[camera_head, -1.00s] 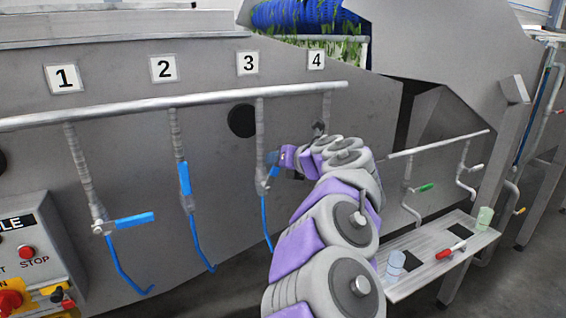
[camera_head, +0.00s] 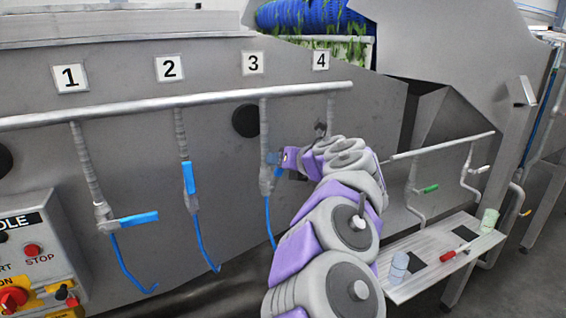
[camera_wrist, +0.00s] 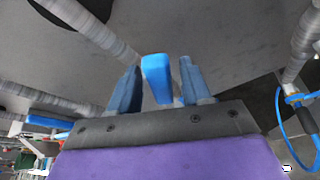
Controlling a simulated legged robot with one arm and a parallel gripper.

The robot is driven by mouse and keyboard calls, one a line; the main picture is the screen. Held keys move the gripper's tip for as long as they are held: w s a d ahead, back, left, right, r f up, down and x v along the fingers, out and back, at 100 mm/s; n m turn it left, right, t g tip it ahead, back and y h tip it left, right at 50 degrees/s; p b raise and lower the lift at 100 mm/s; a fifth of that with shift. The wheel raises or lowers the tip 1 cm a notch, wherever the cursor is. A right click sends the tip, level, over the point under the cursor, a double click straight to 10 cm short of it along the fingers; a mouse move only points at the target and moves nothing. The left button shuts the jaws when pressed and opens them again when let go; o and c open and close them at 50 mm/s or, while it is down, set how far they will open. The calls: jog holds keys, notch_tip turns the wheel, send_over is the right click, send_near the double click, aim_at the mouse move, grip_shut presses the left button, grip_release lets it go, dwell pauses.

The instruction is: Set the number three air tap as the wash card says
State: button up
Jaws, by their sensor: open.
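The number three air tap (camera_head: 265,181) hangs on a ribbed pipe under the label 3 (camera_head: 253,63). Its blue handle (camera_wrist: 157,78) stands between my gripper's two dark blue fingers in the wrist view. My gripper (camera_head: 279,157) is open around the handle, with a gap showing beside it. In the head view my gripper partly hides the handle, so its exact angle is unclear. Tap one's handle (camera_head: 133,220) points sideways to the right. Tap two's handle (camera_head: 188,178) points up along its pipe. My arm hides tap four. I see no readable wash card.
A long horizontal pipe (camera_head: 190,99) runs above the taps. A control box with a STOP button (camera_head: 32,250) stands at lower left. At right, a shelf (camera_head: 405,291) holds cups and a red marker-like item (camera_head: 458,249). A tap with a green handle (camera_head: 429,189) hangs above it.

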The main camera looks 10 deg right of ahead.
jog(key=shift+r, duration=0.1)
jog(key=p+v, duration=0.1)
jog(key=v, duration=1.6)
jog(key=shift+s+p, duration=0.15)
jog(key=shift+p, duration=0.15)
